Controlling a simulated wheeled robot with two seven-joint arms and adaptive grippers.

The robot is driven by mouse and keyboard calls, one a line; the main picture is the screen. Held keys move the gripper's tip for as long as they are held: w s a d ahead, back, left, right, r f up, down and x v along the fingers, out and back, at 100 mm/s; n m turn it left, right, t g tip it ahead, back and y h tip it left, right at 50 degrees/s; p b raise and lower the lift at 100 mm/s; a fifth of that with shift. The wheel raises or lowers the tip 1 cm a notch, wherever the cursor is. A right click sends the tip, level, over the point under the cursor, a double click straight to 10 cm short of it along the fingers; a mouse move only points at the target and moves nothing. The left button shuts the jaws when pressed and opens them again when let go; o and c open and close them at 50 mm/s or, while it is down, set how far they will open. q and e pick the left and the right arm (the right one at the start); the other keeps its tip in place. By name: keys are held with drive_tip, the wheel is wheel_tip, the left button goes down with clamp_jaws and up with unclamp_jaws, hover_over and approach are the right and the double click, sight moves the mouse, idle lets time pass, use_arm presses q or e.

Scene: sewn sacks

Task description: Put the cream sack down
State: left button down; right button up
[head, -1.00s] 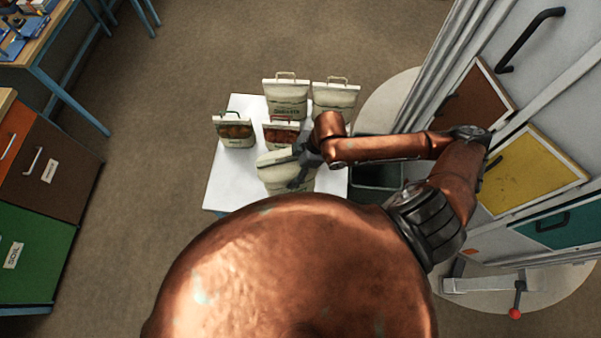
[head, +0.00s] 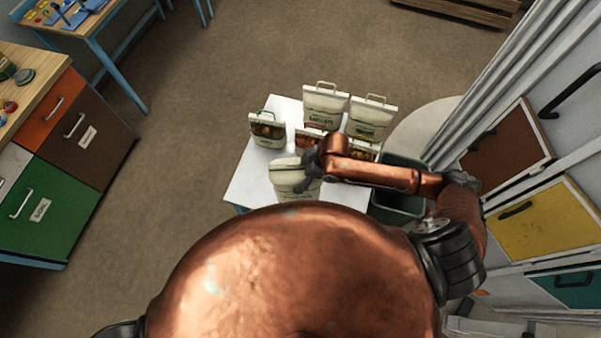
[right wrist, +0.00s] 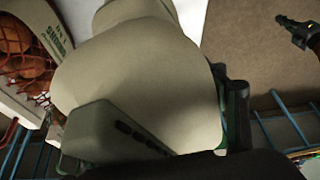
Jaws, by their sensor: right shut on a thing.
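The cream sack (head: 287,176) is at the front of the white table in the head view. My right gripper (head: 306,178) is shut on it, and its fingers cover the sack's right part. In the right wrist view the sack (right wrist: 150,75) fills the middle, close between the fingers (right wrist: 175,135). Whether its base touches the table top cannot be told. A dark gripper, apparently my left one (right wrist: 295,30), shows small at the upper right of the right wrist view; its jaw state is unclear.
The white table (head: 248,185) carries more sacks behind: a netted sack (head: 267,130), a tall sack (head: 325,108) and another tall one (head: 371,118). A netted sack (right wrist: 25,55) is close left in the right wrist view. A dark bin (head: 398,205) stands right; the table's left front is clear.

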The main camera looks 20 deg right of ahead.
drive_tip(key=shift+w+a+f, duration=0.1)
drive_tip(key=shift+w+f, duration=0.05)
drive_tip(key=o, duration=2.1)
drive_tip(key=shift+f, duration=0.25)
drive_tip(key=v, duration=1.2)
